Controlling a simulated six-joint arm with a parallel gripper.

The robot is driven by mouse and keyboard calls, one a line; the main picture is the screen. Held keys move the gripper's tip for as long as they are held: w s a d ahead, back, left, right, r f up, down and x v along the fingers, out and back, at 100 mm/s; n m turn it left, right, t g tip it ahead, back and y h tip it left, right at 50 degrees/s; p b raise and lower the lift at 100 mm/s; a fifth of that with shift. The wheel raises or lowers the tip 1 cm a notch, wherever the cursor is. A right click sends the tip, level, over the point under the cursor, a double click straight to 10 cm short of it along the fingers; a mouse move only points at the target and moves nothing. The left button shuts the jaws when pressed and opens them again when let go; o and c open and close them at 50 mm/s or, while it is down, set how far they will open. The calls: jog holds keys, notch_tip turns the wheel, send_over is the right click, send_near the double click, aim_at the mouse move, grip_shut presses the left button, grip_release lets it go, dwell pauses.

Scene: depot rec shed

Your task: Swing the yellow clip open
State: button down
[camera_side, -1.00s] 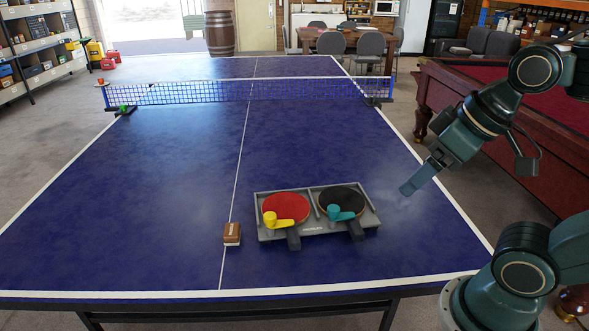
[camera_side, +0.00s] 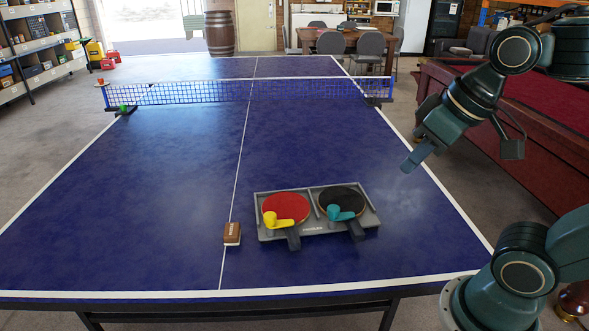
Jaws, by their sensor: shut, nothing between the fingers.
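The yellow clip (camera_side: 277,220) sits on the grey paddle tray (camera_side: 312,229), its arm lying across the lower part of the red paddle (camera_side: 287,205). A teal clip (camera_side: 340,212) lies in the same way across the black paddle (camera_side: 343,198) in the right half of the tray. My gripper (camera_side: 409,168) is shut and empty. It is in the air over the right side of the table, up and to the right of the tray, apart from both clips.
The tray rests on a blue table-tennis table (camera_side: 150,200). A small brown block (camera_side: 232,233) stands just left of the tray. The net (camera_side: 220,91) crosses the table farther back. A red-topped pool table (camera_side: 500,110) is at the right. The table's left half is clear.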

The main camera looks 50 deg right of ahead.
jog(key=w+d+m+g+y, duration=0.15)
jog(key=w+m+g, duration=0.25)
jog(key=w, duration=2)
jog(key=w+d+f+m+g, duration=0.1)
jog(key=w+d+f, duration=0.3)
jog(key=f, duration=0.6)
jog(key=w+d+f+m+g, duration=0.2)
jog(key=w+d+f+m, duration=0.1)
jog(key=w+f, duration=0.6)
jog(key=shift+w+d+f, duration=0.2)
jog(key=shift+d+f, duration=0.4)
jog(key=shift+f, duration=0.35)
jog(key=shift+f, duration=0.15)
jog(key=x, duration=1)
jog(key=shift+s+a, duration=1.4)
jog(key=shift+s, duration=0.15)
